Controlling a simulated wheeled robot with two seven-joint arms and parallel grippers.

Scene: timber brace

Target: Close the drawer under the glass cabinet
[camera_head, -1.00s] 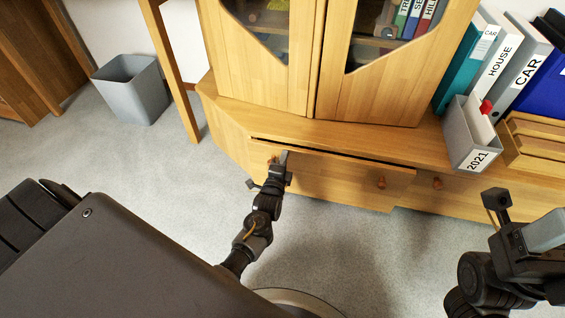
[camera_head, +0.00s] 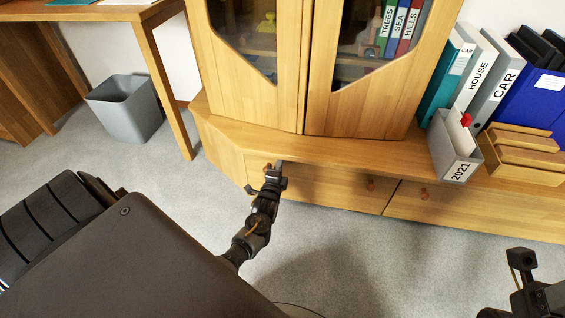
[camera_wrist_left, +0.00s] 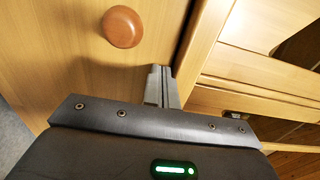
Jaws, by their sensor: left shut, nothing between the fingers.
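The glass cabinet (camera_head: 330,121) stands on a wooden base. The drawer (camera_head: 325,188) beneath it has a plain wooden front with two round knobs, and looks flush with the base; no dark gap shows above it. My left gripper (camera_head: 279,165) is shut and empty, at the drawer front just right of its left knob (camera_head: 267,167). The left wrist view shows the shut fingers (camera_wrist_left: 161,80) at the drawer front, beside an orange-brown knob (camera_wrist_left: 122,27). I cannot tell whether they touch. The right gripper's fingers are outside the view; only part of that arm shows at lower right.
A second drawer (camera_head: 470,209) with its own knob lies to the right. Binders, a box file marked 2021 (camera_head: 455,150) and a wooden tray (camera_head: 525,155) stand on the base. A grey bin (camera_head: 126,108) and desk leg (camera_head: 165,90) are at left. Grey carpet in front is clear.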

